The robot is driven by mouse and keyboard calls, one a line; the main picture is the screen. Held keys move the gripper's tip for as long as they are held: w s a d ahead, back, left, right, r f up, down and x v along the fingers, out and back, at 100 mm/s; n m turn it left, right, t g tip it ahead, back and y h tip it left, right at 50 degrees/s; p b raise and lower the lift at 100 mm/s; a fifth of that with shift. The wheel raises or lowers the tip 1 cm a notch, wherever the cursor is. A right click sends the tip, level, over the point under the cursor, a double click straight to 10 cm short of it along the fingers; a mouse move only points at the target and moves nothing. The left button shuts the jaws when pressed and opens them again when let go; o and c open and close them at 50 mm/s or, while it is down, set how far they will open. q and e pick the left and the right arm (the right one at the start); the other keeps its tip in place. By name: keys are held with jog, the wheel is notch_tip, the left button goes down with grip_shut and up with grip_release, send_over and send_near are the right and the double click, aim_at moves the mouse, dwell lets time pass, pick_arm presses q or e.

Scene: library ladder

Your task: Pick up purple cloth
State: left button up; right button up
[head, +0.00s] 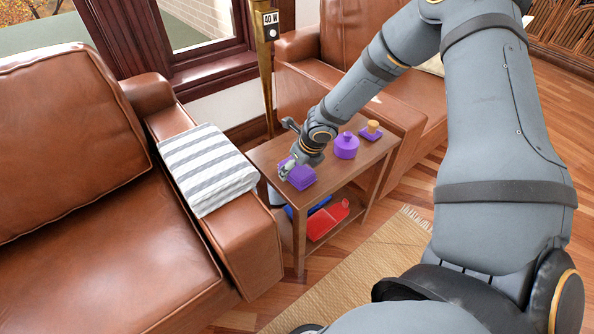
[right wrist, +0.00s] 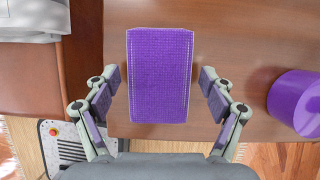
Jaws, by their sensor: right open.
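The purple cloth (head: 299,176) is a folded rectangular stack lying on the wooden side table (head: 353,164). In the right wrist view the cloth (right wrist: 160,75) fills the middle, with pale stitching along its edges. My right gripper (head: 287,170) is at the cloth, reaching in from the right. In the right wrist view the right gripper (right wrist: 160,95) is open, with one finger on each side of the cloth's near part and a gap on both sides. My left gripper is not in view.
A purple bottle (head: 346,146) and a purple item with an orange top (head: 373,130) stand on the table. Red (head: 328,220) and blue items lie on its lower shelf. A striped towel (head: 207,168) lies on the left sofa arm. A lamp pole (head: 266,70) stands behind.

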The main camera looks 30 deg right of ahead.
jog(key=shift+f, duration=0.25)
dwell(0.3)
jog(key=c, duration=1.2)
